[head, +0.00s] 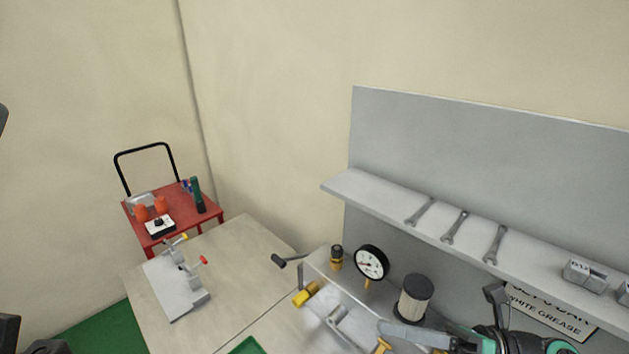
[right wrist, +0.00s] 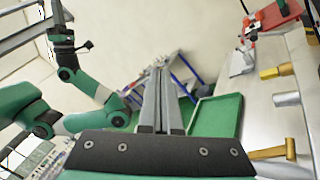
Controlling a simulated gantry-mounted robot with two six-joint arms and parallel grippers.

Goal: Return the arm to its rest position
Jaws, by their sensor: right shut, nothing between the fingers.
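My right gripper (head: 386,329) is at the bottom right of the head view, in front of the shelf unit and close to the fixture on the bench. In the right wrist view its two grey fingers (right wrist: 160,72) lie together, shut with nothing between them. Green and white arm links of mine show at the left of that view. My left gripper's fingers do not show; only dark parts cut off at the left edge of the head view are seen, and I cannot tell what they are.
Near my right gripper stand a pressure gauge (head: 371,263), a filter cylinder (head: 413,299) and yellow-handled fittings (head: 306,293). A grey shelf (head: 387,201) with several wrenches is above. A green tray (right wrist: 216,116) lies beside the fingers. A red cart (head: 182,225) stands far left.

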